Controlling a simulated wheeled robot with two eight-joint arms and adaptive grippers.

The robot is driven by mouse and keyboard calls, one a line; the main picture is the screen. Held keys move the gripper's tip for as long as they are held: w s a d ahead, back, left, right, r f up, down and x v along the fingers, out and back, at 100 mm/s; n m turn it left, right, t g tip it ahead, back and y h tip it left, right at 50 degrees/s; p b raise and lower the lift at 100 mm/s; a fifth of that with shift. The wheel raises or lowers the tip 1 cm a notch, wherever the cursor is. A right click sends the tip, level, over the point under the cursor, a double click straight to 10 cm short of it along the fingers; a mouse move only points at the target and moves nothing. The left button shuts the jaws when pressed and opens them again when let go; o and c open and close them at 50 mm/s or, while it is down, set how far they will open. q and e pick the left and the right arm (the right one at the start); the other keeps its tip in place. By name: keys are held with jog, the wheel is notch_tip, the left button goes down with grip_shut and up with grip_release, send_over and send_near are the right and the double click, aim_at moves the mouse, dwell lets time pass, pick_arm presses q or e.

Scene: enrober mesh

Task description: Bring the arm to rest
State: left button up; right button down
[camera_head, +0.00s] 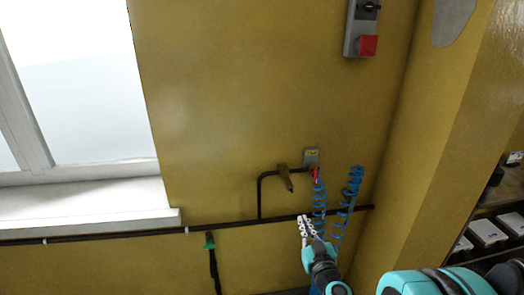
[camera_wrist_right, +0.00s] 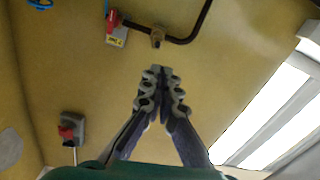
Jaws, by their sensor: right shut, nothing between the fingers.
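My right gripper (camera_head: 303,219) shows in the lower middle of the head view, in front of the yellow wall and the dark pipe. Its fingers are together, with nothing between them. In the right wrist view the same gripper (camera_wrist_right: 160,72) points up the picture toward the wall, and its fingertips meet. My teal and black arm runs down from it in the head view. My left gripper is not in view.
A dark pipe (camera_head: 110,234) runs along the yellow wall (camera_head: 260,80). Blue coiled hoses (camera_head: 345,212) hang just right of the gripper. A grey switch box (camera_head: 352,35) is higher up. A window (camera_head: 80,90) is at left, shelves (camera_head: 500,215) at right.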

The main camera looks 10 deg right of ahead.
jog(key=s+a+n+g+y, duration=0.2)
jog(key=s+a+g+y, duration=0.25)
jog(key=s+a, duration=0.4)
jog(key=s+d+f+m+g+h, duration=0.2)
jog(key=s+g, duration=0.1)
jog(key=s, duration=0.4)
jog(key=s+d+f+m+g+h, duration=0.2)
jog(key=s+d+g+h, duration=0.1)
jog(key=s, duration=0.4)
jog(key=shift+s+d+f, duration=0.2)
jog(key=shift+s+d, duration=0.05)
jog(key=shift+s, duration=0.15)
jog(key=shift+h, duration=0.25)
